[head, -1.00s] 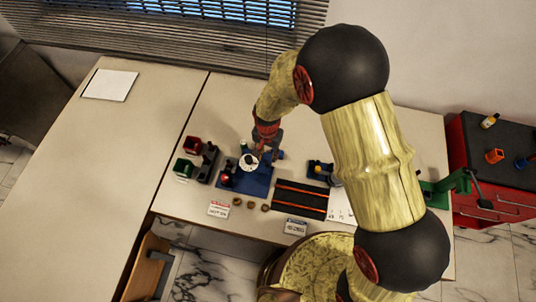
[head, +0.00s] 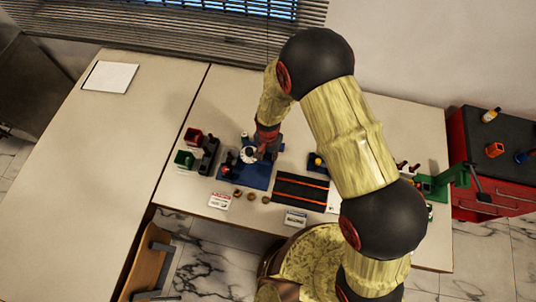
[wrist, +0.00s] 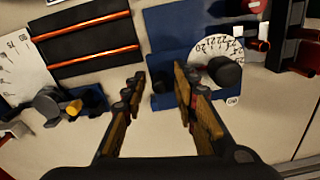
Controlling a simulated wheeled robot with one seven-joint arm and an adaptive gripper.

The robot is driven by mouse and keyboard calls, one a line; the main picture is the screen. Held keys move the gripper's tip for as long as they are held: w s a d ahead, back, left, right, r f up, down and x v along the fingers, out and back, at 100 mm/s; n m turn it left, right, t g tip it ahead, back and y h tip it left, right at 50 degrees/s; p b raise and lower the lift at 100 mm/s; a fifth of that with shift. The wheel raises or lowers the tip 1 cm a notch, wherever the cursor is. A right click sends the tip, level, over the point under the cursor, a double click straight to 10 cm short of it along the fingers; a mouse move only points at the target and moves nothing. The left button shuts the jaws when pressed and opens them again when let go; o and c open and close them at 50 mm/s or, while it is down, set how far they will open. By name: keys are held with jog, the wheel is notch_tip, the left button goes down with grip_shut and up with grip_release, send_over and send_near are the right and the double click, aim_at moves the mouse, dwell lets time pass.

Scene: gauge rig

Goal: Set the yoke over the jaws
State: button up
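The gauge rig is a blue base (head: 257,179) on the table, with a white dial (head: 248,154) bearing black marks. In the wrist view the dial (wrist: 216,50) lies right of my gripper, with a dark round post over it. My gripper (wrist: 158,88) is open, its two fingers apart with nothing held between them. The blue base (wrist: 180,28) lies beyond the fingertips. In the head view my gripper (head: 266,151) is just right of the dial, above the base. I cannot pick out the yoke or the jaws for certain.
A black mat with orange strips (head: 300,191) lies right of the base. A blue holder with a yellow part (head: 317,162) stands behind it. A red bin (head: 193,135) and a green bin (head: 184,158) stand left. Several small brass rings lie in front. The left table is mostly clear.

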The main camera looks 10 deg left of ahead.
jog(key=c, duration=0.6)
grip_shut()
